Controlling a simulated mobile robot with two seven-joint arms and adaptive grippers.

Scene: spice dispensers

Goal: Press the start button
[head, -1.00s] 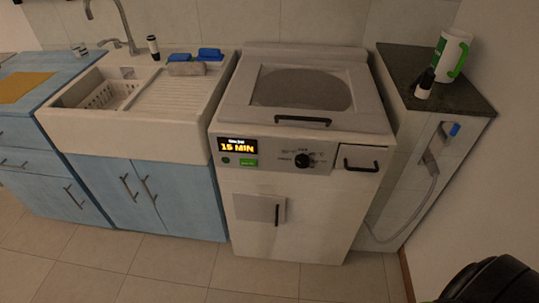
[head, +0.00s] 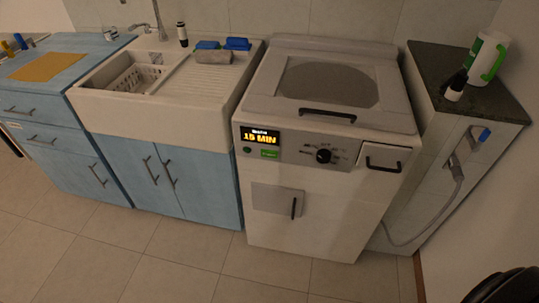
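The white top-loading washing machine (head: 330,190) stands in the middle of the head view with its lid closed. Its front panel has a lit display (head: 260,137) reading "15 MIN". The labels are too small to tell which one is start. A black dial (head: 323,156) sits to their right. Nothing touches the panel. Neither of my grippers is in view; only a dark rounded shape, likely part of my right arm, shows at the bottom right corner.
A white sink (head: 150,105) on blue cabinets stands left of the machine, with sponges beside it. A dark-topped side counter (head: 460,75) with a white-green bottle (head: 486,56) stands right, above a tap and hose. The tiled floor (head: 190,265) in front is clear.

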